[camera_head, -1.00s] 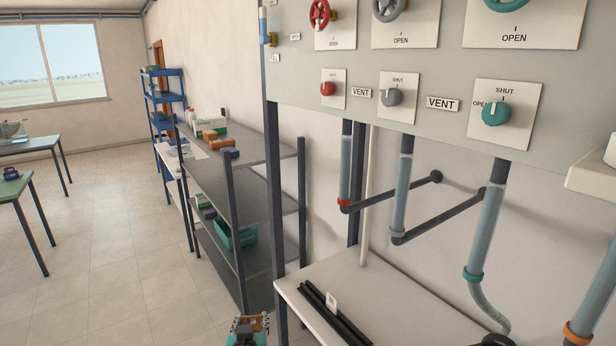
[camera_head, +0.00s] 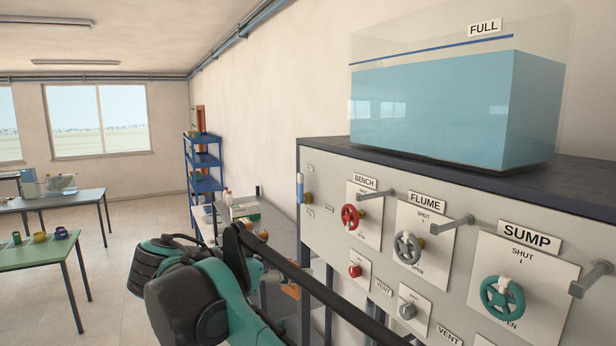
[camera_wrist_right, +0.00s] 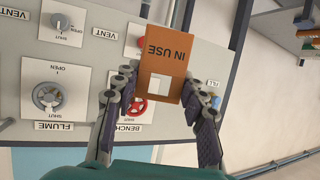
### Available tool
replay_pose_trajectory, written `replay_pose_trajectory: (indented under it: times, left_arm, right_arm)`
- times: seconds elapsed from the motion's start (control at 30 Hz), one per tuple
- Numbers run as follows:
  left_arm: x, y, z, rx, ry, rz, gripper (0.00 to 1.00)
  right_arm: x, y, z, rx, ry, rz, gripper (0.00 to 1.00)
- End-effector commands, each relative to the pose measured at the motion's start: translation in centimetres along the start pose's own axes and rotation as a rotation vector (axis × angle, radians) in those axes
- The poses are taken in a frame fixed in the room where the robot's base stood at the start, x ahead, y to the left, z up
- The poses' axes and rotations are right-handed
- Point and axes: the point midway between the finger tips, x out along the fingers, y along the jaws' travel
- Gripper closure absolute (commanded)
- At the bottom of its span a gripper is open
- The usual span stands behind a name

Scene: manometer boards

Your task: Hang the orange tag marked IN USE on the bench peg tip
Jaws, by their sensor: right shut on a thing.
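The orange tag (camera_wrist_right: 170,52) marked IN USE is held between the fingers of my right gripper (camera_wrist_right: 163,90) in the right wrist view. Its lettering appears upside down there, and a pale square shows near its finger end. In the head view, the bench peg (camera_head: 377,194) is a grey rod standing out from the board beside the BENCH label (camera_head: 365,181), above right of the red handwheel (camera_head: 350,217). In the right wrist view I cannot make out the bench peg; a finger covers part of that area.
Similar pegs stand by FLUME (camera_head: 452,226) and SUMP (camera_head: 592,280). A water tank (camera_head: 440,110) sits above the valve board (camera_head: 325,185). My teal and black arm crosses the lower middle. A shelf rack (camera_head: 275,228) stands left of the board.

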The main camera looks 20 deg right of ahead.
Motion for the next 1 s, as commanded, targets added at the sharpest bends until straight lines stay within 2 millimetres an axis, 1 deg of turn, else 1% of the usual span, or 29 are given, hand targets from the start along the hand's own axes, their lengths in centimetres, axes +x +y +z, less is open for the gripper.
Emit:
replay_pose_trajectory:
  times: [0.03, 0.1, 0.2, 0.3, 0.4, 0.57, 1.0]
  left_arm:
    - [-1.8, 0.0, -1.3, 0.0, 0.0, 0.0, 0.3]
    - [-2.8, 0.0, -2.0, 0.0, 0.0, 0.0, 0.3]
    - [-4.0, 0.0, -2.8, 0.0, 0.0, 0.0, 0.3]
    - [-4.6, 0.0, -3.3, 0.0, 0.0, 0.0, 0.3]
    - [-4.9, 0.0, -3.5, 0.0, 0.0, 0.0, 0.3]
    - [-4.8, 0.0, -3.4, 0.0, 0.0, 0.0, 0.3]
    - [-4.1, 0.0, -2.9, 0.0, 0.0, 0.0, 0.3]
  right_arm:
    - [-1.7, 1.0, -3.4, 0.01, 0.0, 0.026, 0.74]
    - [-3.1, 2.4, -6.3, 0.026, 0.0, 0.064, 0.74]
    - [-4.8, 4.0, -9.5, 0.043, 0.0, 0.105, 0.74]
    - [-5.9, 5.2, -11.6, 0.054, 0.0, 0.134, 0.74]
    - [-6.4, 5.9, -12.6, 0.061, 0.0, 0.15, 0.74]
    - [-6.1, 6.3, -13.0, 0.064, 0.0, 0.157, 0.74]
    - [-3.0, 7.4, -14.1, 0.064, 0.0, 0.158, 0.74]
